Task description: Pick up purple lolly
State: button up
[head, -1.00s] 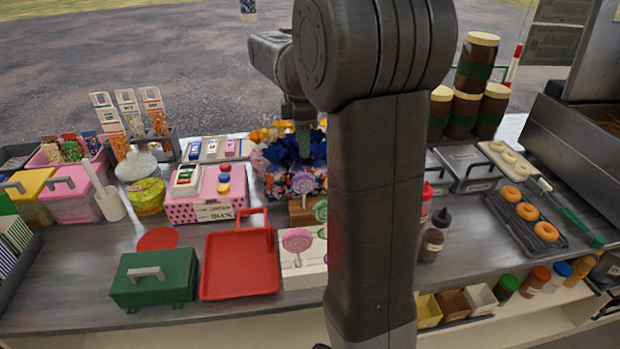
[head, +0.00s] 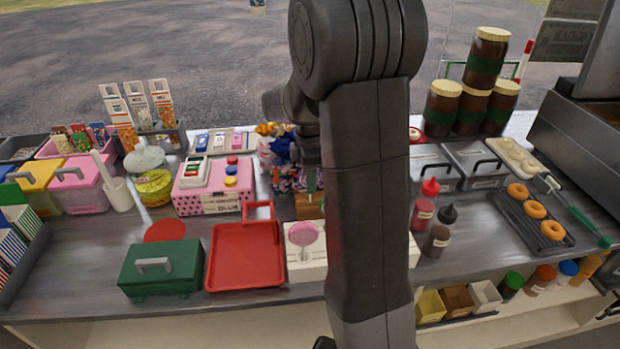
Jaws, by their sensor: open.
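My gripper (head: 311,182) hangs pointing down over the back of the lolly stand, partly hidden by my arm. It is open, and its fingers are hard to make out. I cannot make out the purple lolly now; the gripper and arm cover the place above the wooden block (head: 309,207). A pink-mauve swirl lolly (head: 302,233) stands upright at the front of the white stand (head: 305,268), apart from the gripper. The right part of the stand is hidden behind my arm.
A red tray (head: 245,258) and a green box (head: 160,268) lie left of the stand. A pink dotted box (head: 215,200) is behind them. Sauce bottles (head: 437,235) stand to the right. Blue and orange bunches (head: 278,150) are behind the gripper.

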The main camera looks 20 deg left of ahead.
grip_shut()
notch_tip(320, 180, up, 10)
jog(key=shift+r, duration=0.1)
dwell(0.5)
